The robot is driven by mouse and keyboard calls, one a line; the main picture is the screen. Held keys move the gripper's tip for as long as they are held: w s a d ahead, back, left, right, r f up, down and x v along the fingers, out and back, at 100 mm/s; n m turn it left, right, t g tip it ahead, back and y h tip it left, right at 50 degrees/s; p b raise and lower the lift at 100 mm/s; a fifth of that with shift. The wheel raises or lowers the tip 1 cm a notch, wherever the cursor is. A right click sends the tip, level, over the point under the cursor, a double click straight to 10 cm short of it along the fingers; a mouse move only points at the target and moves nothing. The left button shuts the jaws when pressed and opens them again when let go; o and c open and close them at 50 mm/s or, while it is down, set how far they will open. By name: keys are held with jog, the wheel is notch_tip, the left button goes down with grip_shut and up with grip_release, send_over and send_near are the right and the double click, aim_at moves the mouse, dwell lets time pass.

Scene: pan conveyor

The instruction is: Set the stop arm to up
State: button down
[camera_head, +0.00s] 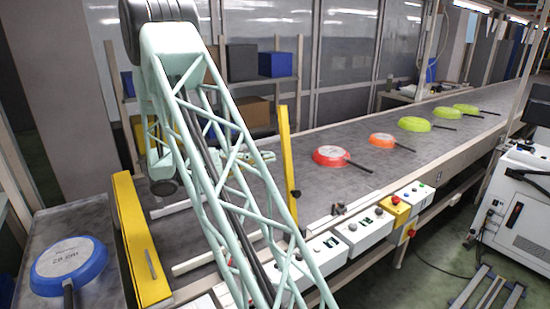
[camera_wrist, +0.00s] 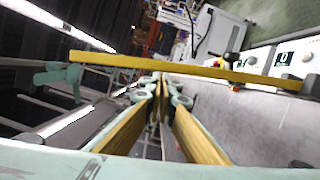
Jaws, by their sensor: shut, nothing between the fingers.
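The stop arm is a long yellow bar (camera_head: 287,150) at the near edge of the conveyor. In the head view it stands nearly upright, its top leaning slightly left, with a dark knob low on it. In the wrist view the yellow bar (camera_wrist: 190,67) runs across the picture just beyond my fingertips. My gripper (camera_head: 270,156) is just left of the bar in the head view, partly hidden behind my arm's lattice link. In the wrist view my gripper (camera_wrist: 161,80) has its yellow-padded fingers together and empty. I cannot tell whether the fingertips touch the bar.
Several pans lie on the grey conveyor (camera_head: 345,140), including a red pan (camera_head: 331,156) and an orange pan (camera_head: 382,140). A blue pan (camera_head: 69,265) lies at the lower left beside a yellow panel (camera_head: 130,215). White control boxes (camera_head: 365,228) line the near edge.

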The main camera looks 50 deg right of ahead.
jog(key=p+v, duration=0.1)
jog(key=v, duration=0.6)
jog(key=shift+w+a, duration=0.25)
jog(key=shift+a, duration=0.05)
jog(key=shift+r, duration=0.1)
jog(key=shift+r, duration=0.1)
